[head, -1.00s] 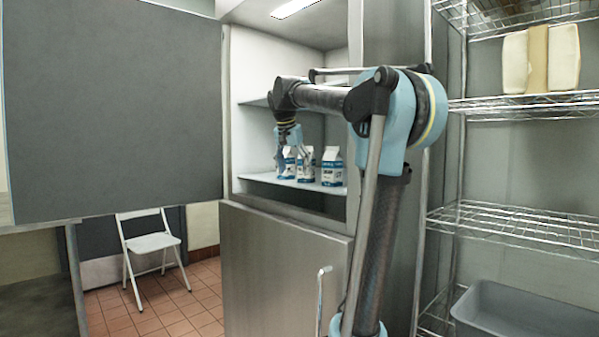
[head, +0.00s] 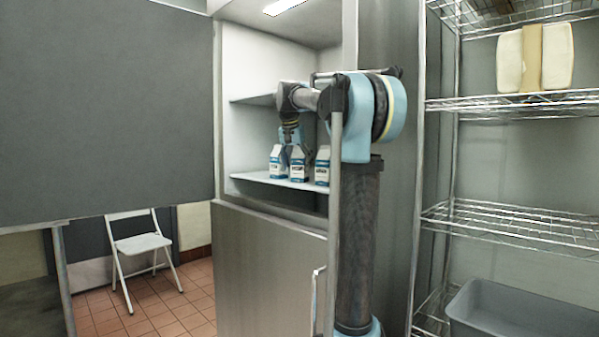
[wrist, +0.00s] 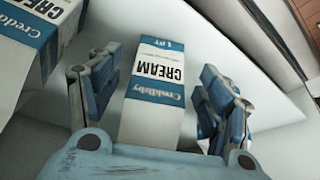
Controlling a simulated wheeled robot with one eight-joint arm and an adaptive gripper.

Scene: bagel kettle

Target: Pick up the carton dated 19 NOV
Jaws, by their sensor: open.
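Three white and blue cream cartons stand upright in a row on the cabinet shelf: left (head: 277,162), middle (head: 298,166) and right (head: 322,168). No date is legible on any of them. My gripper (head: 291,142) is at the middle carton in the head view. In the wrist view, my open gripper (wrist: 158,70) has a finger on each side of a carton marked CREAM (wrist: 155,88), with a visible gap on the left. Another carton (wrist: 38,38) is at the upper left there. A white and blue piece of a further carton shows behind the right finger, mostly hidden.
The cabinet shelf (head: 262,178) has a second shelf (head: 252,99) above it. The large grey door (head: 105,105) stands open at left. A wire rack (head: 520,215) with a grey tub (head: 520,310) is at right. A white folding chair (head: 142,243) stands behind.

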